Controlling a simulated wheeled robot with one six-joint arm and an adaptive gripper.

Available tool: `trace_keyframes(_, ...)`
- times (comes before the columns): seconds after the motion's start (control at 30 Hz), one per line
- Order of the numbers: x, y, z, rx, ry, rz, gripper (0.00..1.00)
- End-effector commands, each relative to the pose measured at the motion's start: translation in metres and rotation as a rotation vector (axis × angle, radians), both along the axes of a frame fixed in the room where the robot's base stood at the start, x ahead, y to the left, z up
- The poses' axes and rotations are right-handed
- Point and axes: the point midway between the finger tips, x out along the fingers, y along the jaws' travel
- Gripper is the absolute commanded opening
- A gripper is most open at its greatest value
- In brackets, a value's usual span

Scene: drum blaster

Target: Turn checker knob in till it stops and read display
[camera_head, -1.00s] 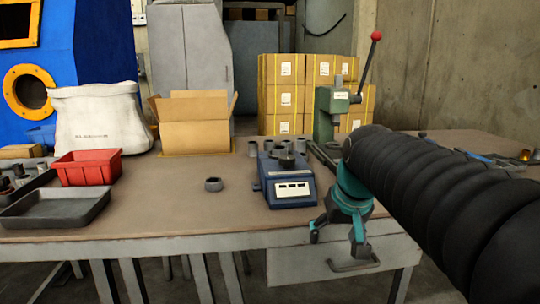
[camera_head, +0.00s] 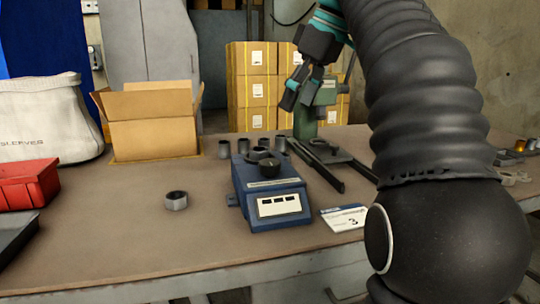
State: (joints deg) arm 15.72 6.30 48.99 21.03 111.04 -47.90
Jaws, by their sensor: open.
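The blue checker (camera_head: 271,192) stands on the workbench near the middle of the head view. A black knob (camera_head: 270,168) shows on its top, with a grey ring-like part just behind it. Its white display panel (camera_head: 279,205) faces me with several small dark windows; I cannot read any value. My gripper (camera_head: 287,98) is raised above and behind the checker, to its right in the picture. Its fingers point down and left, apart from the knob, and it is open, with nothing seen between the fingers.
A loose metal ring (camera_head: 176,201) lies left of the checker, and several grey cylinders (camera_head: 224,149) stand behind it. A printed card (camera_head: 343,218) lies to its right. A green press (camera_head: 312,118), an open cardboard box (camera_head: 152,125) and a red bin (camera_head: 28,184) are around it.

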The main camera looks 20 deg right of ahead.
Motion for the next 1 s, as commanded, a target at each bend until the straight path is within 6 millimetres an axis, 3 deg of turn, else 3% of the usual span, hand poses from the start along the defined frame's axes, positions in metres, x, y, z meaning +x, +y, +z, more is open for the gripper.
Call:
trace_keyframes(0.27,0.001,0.010,-0.016,-0.011,0.003,0.057,0.71)
trace_keyframes(0.7,0.022,0.030,-0.090,-0.010,0.002,0.051,0.71)
trace_keyframes(1.0,0.033,0.039,-0.124,-0.012,0.002,0.048,0.71)
